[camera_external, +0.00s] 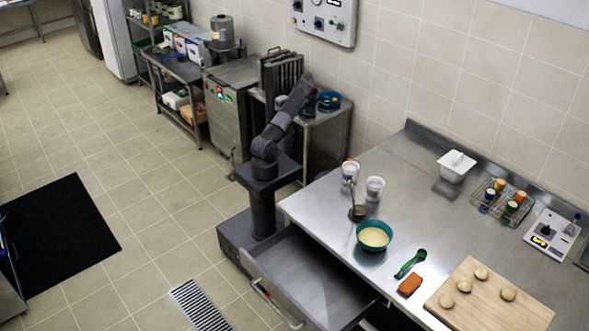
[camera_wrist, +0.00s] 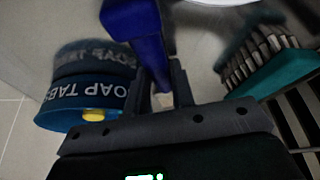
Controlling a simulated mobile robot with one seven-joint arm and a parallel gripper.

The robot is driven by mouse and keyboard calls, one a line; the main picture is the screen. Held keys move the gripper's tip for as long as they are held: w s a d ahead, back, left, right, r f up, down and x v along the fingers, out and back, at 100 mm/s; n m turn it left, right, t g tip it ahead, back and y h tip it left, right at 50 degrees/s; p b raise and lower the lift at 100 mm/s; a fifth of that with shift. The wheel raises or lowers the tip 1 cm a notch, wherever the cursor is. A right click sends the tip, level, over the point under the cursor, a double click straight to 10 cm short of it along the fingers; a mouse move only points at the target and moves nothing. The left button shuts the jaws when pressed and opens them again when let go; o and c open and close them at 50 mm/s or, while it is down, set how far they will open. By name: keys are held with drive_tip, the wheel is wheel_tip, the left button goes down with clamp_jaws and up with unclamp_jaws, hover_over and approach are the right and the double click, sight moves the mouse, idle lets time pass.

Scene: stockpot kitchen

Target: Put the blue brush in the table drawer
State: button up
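The blue brush (camera_wrist: 140,30) shows in the wrist view as a dark blue block with a part narrowing down between my fingers. My gripper (camera_wrist: 163,82) is shut on it, the fingers close together at its two sides. Its bristles are not clearly visible. In the external view my gripper (camera_external: 308,82) is over the small steel side table by the wall; the brush cannot be made out there. The table drawer (camera_external: 310,279) is pulled open under the steel worktable's left front and looks empty.
A blue soap-tab tub (camera_wrist: 85,108) stands left of my gripper in the wrist view. A teal brush (camera_wrist: 275,72) with pale bristles is at the right, near a slatted rack. The worktable (camera_external: 425,215) holds white cups and a teal bowl (camera_external: 374,237) near the drawer.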

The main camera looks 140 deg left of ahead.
clamp_jaws()
